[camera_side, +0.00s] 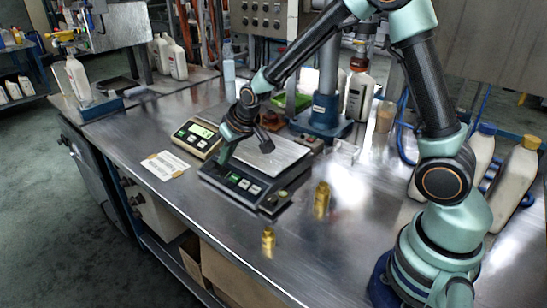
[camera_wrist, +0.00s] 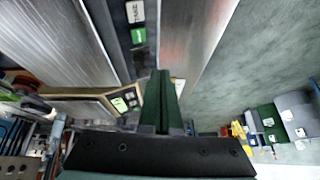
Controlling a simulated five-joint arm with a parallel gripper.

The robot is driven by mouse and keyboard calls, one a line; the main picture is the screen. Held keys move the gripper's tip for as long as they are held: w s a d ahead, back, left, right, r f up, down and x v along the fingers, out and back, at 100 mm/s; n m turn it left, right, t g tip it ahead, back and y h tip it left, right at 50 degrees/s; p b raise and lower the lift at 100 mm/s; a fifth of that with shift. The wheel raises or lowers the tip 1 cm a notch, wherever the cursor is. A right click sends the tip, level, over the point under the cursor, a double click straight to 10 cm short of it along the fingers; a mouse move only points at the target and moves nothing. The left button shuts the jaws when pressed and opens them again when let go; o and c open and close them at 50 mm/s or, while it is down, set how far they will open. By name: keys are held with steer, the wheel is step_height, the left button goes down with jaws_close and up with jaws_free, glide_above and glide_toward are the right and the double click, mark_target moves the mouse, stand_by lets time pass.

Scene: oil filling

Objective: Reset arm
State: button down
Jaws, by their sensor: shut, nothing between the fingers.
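My gripper (camera_side: 226,152) is shut and empty, with its green fingers pointing down over the left front edge of the black scale (camera_side: 235,184). In the wrist view the two green fingers of my gripper (camera_wrist: 161,76) lie together. I cannot tell whether the fingertips touch the scale. The scale has a steel plate (camera_side: 285,150) and buttons on its front panel; in the wrist view a green button of the scale (camera_wrist: 138,36) shows just beyond the fingertips. Two small gold pieces stand upright on the steel bench: one right of the scale (camera_side: 321,200), one nearer the front edge (camera_side: 268,242).
A display unit (camera_side: 196,137) with a lit green screen sits left of the scale, beside a paper card (camera_side: 165,166). A blue-based stand (camera_side: 321,125) rises behind the scale. White bottles (camera_side: 514,184) stand at the right.

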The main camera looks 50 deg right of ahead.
steer(key=s+d+r, duration=0.1)
steer(key=s+r, duration=0.6)
steer(key=s, duration=0.3)
steer(key=s+d+r, duration=0.1)
steer(key=s+r, duration=0.6)
steer(key=s, duration=0.4)
steer(key=shift+d+r+n, duration=0.15)
steer(key=shift+r+n, duration=0.05)
steer(key=shift+n, duration=0.2)
